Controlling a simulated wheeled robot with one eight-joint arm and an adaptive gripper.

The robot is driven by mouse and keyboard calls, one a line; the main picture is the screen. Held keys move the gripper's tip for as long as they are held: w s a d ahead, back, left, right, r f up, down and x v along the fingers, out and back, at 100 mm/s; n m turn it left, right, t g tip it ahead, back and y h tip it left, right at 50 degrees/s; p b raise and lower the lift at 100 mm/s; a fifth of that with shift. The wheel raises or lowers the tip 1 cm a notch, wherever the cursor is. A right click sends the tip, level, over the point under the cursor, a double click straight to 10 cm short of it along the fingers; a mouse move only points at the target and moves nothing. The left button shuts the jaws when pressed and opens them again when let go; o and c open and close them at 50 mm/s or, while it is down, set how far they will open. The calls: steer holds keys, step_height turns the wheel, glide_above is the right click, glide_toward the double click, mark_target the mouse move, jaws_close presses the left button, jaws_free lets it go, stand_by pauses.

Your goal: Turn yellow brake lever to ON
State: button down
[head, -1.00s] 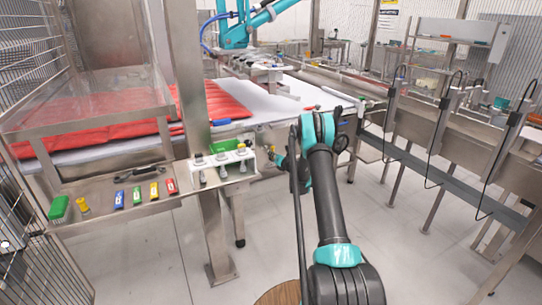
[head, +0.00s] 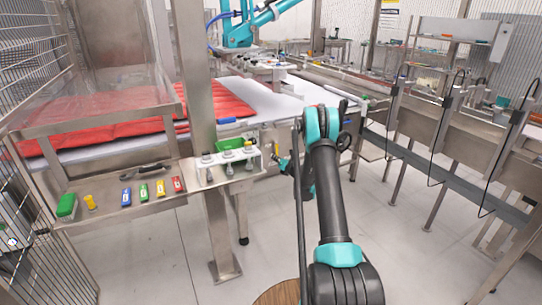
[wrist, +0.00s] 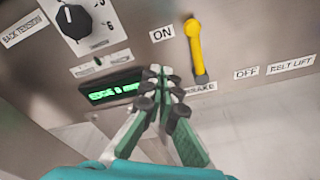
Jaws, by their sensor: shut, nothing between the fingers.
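The yellow brake lever (wrist: 196,50) shows in the wrist view on a grey metal panel.
A black dial (wrist: 73,18) and a lit green display (wrist: 112,88) lie left of the lever. In the head view, a steel post (head: 196,80) and a shelf with coloured blocks (head: 143,191) stand left of my arm. Open floor (head: 380,260) lies to the right.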

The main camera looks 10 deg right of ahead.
steer(key=shift+f+v, duration=0.15)
steer(key=shift+v, duration=0.9)
steer(key=shift+f+v, duration=0.1)
steer(key=shift+v, duration=0.95)
steer(key=shift+d, duration=0.1)
steer(key=shift+r, duration=0.1)
